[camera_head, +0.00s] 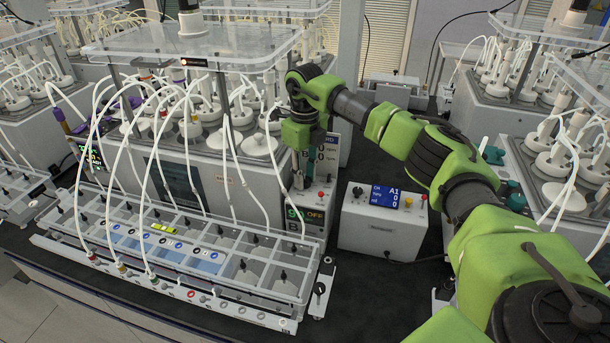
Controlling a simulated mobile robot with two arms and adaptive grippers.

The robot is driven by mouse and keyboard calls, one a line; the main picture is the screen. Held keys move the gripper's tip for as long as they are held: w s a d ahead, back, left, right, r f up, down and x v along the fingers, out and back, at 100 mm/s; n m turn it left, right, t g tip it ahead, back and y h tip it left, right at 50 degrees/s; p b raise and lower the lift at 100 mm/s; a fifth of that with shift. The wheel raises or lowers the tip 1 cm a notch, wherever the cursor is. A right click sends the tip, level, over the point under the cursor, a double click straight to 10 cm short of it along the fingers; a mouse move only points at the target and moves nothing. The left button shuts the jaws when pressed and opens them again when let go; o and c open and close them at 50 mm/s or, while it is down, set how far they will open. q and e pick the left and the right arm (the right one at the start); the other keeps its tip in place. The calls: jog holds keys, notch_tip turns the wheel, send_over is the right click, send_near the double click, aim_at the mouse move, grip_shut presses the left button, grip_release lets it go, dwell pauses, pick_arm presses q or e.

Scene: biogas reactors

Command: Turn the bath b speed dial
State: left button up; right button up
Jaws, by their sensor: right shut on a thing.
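My right gripper (299,178) comes in from the right on my green arm and points down at the front corner of the central bath unit (222,178). My left gripper is not in view.
A white control box (383,243) with a blue screen and a black knob (357,191) stands right of the gripper. A long tray rack (180,262) with white tubes lies in front. Bottles and tubing crowd the bath.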

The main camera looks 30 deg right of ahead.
aim_at(305, 179)
jog(key=shift+w+r+m, duration=0.15)
jog(key=shift+r+m, duration=0.05)
jog(key=shift+m, duration=0.3)
jog(key=o, duration=0.8)
jog(key=shift+o, duration=0.2)
jog(key=shift+f, duration=0.1)
notch_tip(305, 179, up, 8)
jog(key=shift+f, duration=0.2)
jog(key=shift+f, duration=0.1)
